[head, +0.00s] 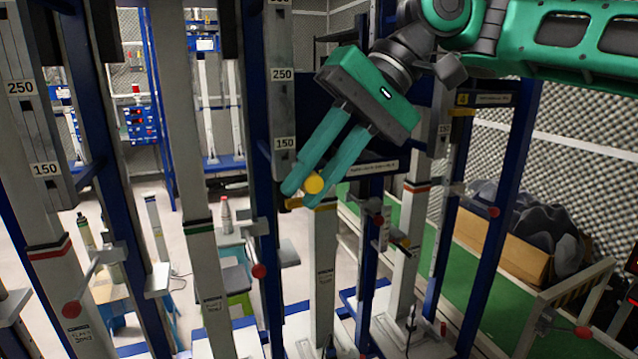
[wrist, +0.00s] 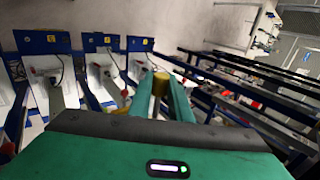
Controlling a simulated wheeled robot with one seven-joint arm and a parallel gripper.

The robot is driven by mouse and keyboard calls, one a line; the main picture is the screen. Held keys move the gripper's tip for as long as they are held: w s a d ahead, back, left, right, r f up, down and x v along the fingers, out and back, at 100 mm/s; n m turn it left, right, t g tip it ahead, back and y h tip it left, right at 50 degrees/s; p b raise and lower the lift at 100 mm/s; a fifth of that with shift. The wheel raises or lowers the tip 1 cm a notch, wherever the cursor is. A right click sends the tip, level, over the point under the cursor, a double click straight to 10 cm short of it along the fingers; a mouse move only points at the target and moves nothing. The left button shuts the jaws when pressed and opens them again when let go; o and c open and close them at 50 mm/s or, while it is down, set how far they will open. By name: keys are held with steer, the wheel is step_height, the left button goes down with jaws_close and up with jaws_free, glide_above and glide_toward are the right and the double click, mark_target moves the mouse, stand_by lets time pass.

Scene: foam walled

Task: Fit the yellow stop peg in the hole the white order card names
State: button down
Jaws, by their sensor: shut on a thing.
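The yellow stop peg (head: 314,183) is held between the fingertips of my gripper (head: 304,190), its round end facing the head camera. In the wrist view the peg (wrist: 160,83) also sits between the two green fingers. My gripper is in front of a grey upright with plates marked 250 (head: 282,74) and 150 (head: 285,143). The peg shows below the 150 plate, just above a pale post (head: 323,265); I cannot tell whether it touches either. No hole can be made out clearly. I cannot pick out a white order card.
Several blue and grey uprights stand close around my gripper. Another upright at left has a 150 plate (head: 45,169). Rods with red knobs (head: 259,271) stick out between the posts.

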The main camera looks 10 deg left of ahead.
steer(key=shift+w+a, duration=0.45)
steer(key=shift+w, duration=0.3)
steer(key=shift+w+a, duration=0.45)
steer(key=shift+w, duration=0.25)
steer(key=shift+w+a, duration=0.4)
steer(key=shift+w, duration=0.25)
steer(key=shift+w+a, duration=0.4)
steer(key=shift+w, duration=0.2)
stand_by(1.0)
steer(key=c, duration=1.6)
jaws_free()
steer(key=shift+o, duration=0.2)
steer(key=v, duration=1)
steer(key=shift+w+d+r, duration=0.2)
steer(key=shift+r, duration=0.1)
